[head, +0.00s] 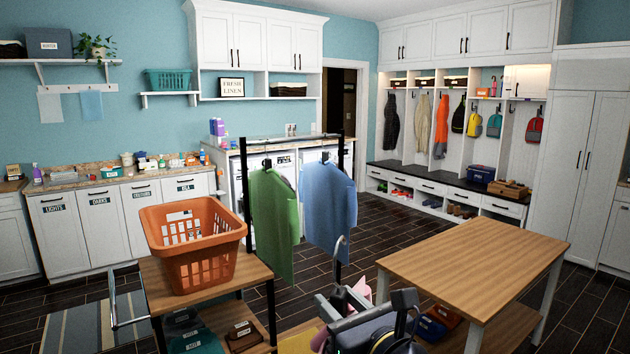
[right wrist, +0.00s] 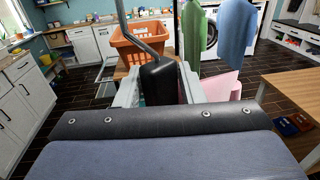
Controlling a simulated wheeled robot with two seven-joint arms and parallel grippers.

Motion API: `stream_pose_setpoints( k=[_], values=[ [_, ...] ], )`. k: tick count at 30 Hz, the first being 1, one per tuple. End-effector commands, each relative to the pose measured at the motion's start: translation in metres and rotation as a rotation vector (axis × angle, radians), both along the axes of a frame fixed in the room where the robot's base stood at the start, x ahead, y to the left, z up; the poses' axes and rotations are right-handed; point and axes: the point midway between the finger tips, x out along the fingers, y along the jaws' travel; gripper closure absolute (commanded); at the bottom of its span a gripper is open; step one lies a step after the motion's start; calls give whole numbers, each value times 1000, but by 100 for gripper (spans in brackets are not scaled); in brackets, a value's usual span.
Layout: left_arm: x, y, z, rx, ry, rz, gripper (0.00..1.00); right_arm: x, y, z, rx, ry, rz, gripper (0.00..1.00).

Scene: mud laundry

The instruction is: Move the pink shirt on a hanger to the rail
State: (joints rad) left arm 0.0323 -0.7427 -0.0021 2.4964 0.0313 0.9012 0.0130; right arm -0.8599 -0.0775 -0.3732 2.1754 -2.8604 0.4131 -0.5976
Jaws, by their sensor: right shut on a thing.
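The pink shirt (head: 361,288) is mostly hidden behind my right gripper (head: 345,298) in the head view. Part of it shows beyond the fingers in the right wrist view (right wrist: 223,87). A grey hanger hook (head: 342,247) rises above the gripper, which is shut on the hanger. The black rail (head: 295,138) stands beyond and higher, with a green shirt (head: 274,215) and a blue shirt (head: 329,205) hanging from it. The held hanger is below the rail and apart from it. My left gripper is not in view.
An orange basket (head: 193,240) sits on the wooden stand (head: 165,318) left of the rail. A wooden table (head: 475,262) stands close on the right. Dark floor (head: 385,220) is open behind the rail and table.

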Motion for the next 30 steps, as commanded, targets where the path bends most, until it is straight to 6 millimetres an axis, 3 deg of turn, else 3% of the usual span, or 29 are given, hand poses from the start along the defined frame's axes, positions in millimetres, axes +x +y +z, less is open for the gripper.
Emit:
stream_pose_setpoints(
  k=[6, 10, 28, 30],
  values=[
    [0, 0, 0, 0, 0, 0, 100, -10, 28, 60, 6, -10, 160, 92],
    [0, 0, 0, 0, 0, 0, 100, -14, 41, 84, 4, -8, 232, 92],
    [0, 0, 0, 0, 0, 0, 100, -26, 78, 159, 2, -3, 451, 92],
    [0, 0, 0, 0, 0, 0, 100, -24, 75, 156, 1, 1, 442, 92]
  ],
)
